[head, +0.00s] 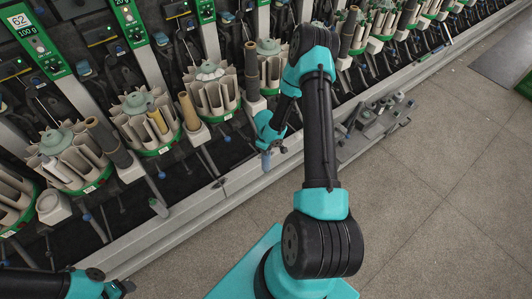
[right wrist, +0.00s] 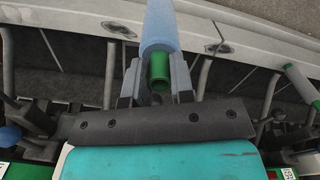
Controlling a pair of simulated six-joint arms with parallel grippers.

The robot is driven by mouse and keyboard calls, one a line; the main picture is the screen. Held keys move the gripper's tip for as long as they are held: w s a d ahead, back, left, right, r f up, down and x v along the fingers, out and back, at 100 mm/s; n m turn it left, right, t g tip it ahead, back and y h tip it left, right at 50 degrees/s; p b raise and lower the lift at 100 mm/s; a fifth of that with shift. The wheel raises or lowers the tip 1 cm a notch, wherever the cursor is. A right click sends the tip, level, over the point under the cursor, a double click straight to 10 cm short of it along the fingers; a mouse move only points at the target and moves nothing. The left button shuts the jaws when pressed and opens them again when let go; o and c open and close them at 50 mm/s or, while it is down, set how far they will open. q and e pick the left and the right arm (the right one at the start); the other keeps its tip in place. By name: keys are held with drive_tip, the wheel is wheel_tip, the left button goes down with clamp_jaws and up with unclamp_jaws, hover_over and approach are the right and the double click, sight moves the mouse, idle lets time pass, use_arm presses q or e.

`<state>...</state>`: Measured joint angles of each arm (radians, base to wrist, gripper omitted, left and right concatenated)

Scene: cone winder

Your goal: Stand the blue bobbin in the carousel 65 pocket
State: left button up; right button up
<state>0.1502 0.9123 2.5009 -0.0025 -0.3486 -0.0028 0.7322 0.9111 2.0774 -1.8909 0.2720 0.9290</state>
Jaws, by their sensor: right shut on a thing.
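The blue bobbin (right wrist: 160,28) is between the fingers of my right gripper (right wrist: 156,88) in the right wrist view, with its green lower end showing between them. In the head view my right gripper (head: 268,146) holds the bobbin (head: 266,161) in front of the machine's rail, apart from the carousels. Several round grey carousels with green rims stand in a row, among them one (head: 146,123) and another (head: 210,91). I cannot read which is number 65. My left gripper (head: 125,288) is at the bottom left edge, small and dark; its jaws are unclear.
A long grey rail (head: 190,222) runs diagonally before the carousels. Tubes stand on posts between them, including a tan one (head: 188,110) and a dark one (head: 251,60). A panel marked 62 (head: 19,21) is at top left.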

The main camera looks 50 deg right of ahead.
drive_tip(key=shift+r, duration=0.3)
drive_tip(key=shift+w+d+r, duration=0.2)
drive_tip(key=shift+d, duration=0.1)
drive_tip(key=w+d+r+m, duration=0.3)
drive_tip(key=d+r, duration=0.4)
drive_tip(key=r, duration=0.3)
drive_tip(key=w+d+r+m, duration=0.3)
drive_tip(key=d+r, duration=0.5)
drive_tip(key=r, duration=0.1)
drive_tip(key=a+r+m, duration=0.3)
drive_tip(key=a+r, duration=0.1)
drive_tip(key=r, duration=1.2)
drive_tip(key=a+r+m, duration=0.3)
drive_tip(key=a+r, duration=0.1)
drive_tip(key=r, duration=1.3)
drive_tip(key=shift+a, duration=0.1)
